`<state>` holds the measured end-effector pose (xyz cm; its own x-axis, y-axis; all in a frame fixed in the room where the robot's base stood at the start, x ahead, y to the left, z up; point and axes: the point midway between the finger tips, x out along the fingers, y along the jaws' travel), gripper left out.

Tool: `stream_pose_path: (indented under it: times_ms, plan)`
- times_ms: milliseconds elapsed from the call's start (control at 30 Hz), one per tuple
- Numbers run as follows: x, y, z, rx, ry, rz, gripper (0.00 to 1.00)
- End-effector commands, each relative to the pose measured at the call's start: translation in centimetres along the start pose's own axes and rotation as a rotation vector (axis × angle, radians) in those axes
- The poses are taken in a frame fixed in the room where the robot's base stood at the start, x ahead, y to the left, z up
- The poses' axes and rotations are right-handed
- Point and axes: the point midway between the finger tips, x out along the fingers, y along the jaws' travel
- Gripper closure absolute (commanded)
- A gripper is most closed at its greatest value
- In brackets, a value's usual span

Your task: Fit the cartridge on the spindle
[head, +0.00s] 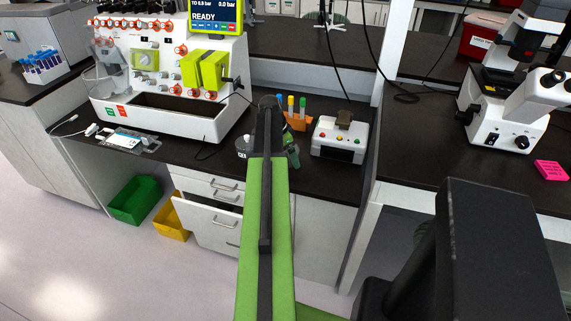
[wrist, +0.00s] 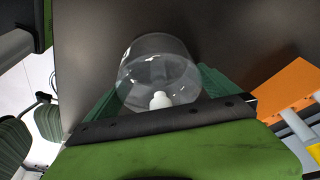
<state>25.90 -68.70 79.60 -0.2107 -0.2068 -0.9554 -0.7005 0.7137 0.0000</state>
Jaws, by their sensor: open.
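A clear round vessel with a white nub at its middle, which looks like the cartridge (wrist: 158,62), stands on the dark bench in the wrist view. My gripper (wrist: 160,85) is open, with one dark green finger at the vessel's left side and the other at its right. I cannot tell whether the fingers touch it. In the head view my arm reaches over the bench and mostly hides my gripper (head: 270,142) and the vessel. The white processor (head: 170,112) stands at the back left. I cannot make out the spindle for sure.
An orange rack (head: 297,122) with colored tubes stands just behind my gripper, and a white button box (head: 340,138) to its right. A flat white device (head: 126,139) lies at the bench's left front. An open drawer (head: 205,212) and green bin (head: 135,200) are below.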

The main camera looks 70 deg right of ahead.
Motion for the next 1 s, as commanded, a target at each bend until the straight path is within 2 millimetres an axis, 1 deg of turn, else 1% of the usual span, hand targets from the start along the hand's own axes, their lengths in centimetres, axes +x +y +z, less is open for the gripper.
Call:
stream_pose_path:
  times_ms: [133,167,533,567,833,1000]
  plan:
    - [-0.2,0.0,0.0,0.0,0.0,0.0,0.0]
    - [-0.2,0.0,0.0,-0.001,0.0,0.0,0.01]
    - [-0.2,0.0,0.0,-0.001,0.0,0.0,0.5]
    - [-0.2,0.0,0.0,-0.001,0.0,0.0,0.51]
    - [-0.5,0.0,-0.1,-0.001,0.0,0.0,0.51]
    - [-2.1,0.0,-0.6,-0.002,0.0,-0.001,0.51]
